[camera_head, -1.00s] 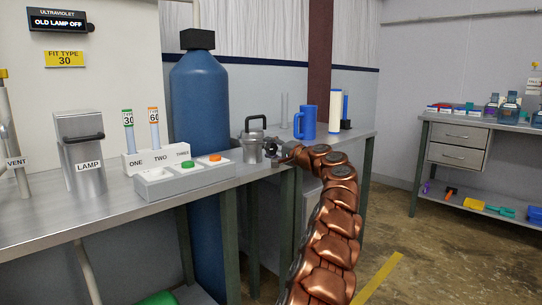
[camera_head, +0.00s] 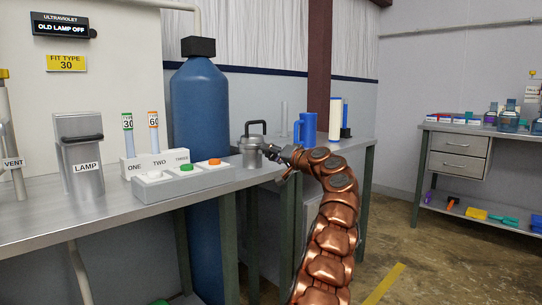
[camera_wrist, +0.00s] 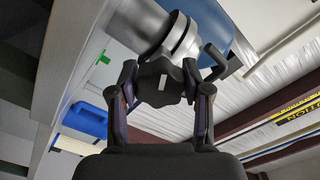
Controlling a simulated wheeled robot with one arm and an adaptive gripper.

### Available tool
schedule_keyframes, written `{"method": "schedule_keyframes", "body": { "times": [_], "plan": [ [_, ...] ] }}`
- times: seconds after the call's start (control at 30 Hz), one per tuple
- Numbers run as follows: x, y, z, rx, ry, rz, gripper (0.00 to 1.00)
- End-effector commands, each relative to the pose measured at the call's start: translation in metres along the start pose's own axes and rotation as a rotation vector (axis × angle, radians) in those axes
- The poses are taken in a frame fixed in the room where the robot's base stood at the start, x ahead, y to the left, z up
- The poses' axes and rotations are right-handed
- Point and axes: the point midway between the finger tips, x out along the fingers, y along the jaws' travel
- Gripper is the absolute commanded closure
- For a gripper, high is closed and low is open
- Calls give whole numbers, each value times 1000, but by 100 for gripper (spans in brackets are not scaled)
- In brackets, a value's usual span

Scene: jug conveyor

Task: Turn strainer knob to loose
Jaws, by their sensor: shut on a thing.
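The strainer (camera_head: 251,147) is a silver pot with a black top handle. It stands upright at the bench edge and also shows in the wrist view (camera_wrist: 146,25). Its black lobed knob (camera_wrist: 160,84), with a white mark on its face, is on its side. My gripper (camera_head: 277,155) reaches it from the right, and its two fingers close on the knob from both sides in the wrist view (camera_wrist: 163,88). In the head view the knob is small and partly hidden by my gripper. I cannot read any loose or tight marking.
A button box (camera_head: 180,181) with white, green and orange buttons is left of the strainer. Behind it is a blue tank (camera_head: 199,105). A blue jug (camera_head: 306,128) and a white cylinder (camera_head: 335,118) stand right. A lamp bin (camera_head: 80,155) is far left.

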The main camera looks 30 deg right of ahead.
Motion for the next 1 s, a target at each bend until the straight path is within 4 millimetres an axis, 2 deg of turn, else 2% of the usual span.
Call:
{"method": "schedule_keyframes", "body": {
  "times": [0.37,0.4,0.6,0.67,1.0],
  "plan": [
    [1,1,1,-5,-3,1,87],
    [1,1,1,-5,-3,1,51],
    [0,0,1,-4,-1,1,30],
    [0,0,0,-4,-1,0,26],
    [-1,0,0,-4,0,0,26]
  ]
}}
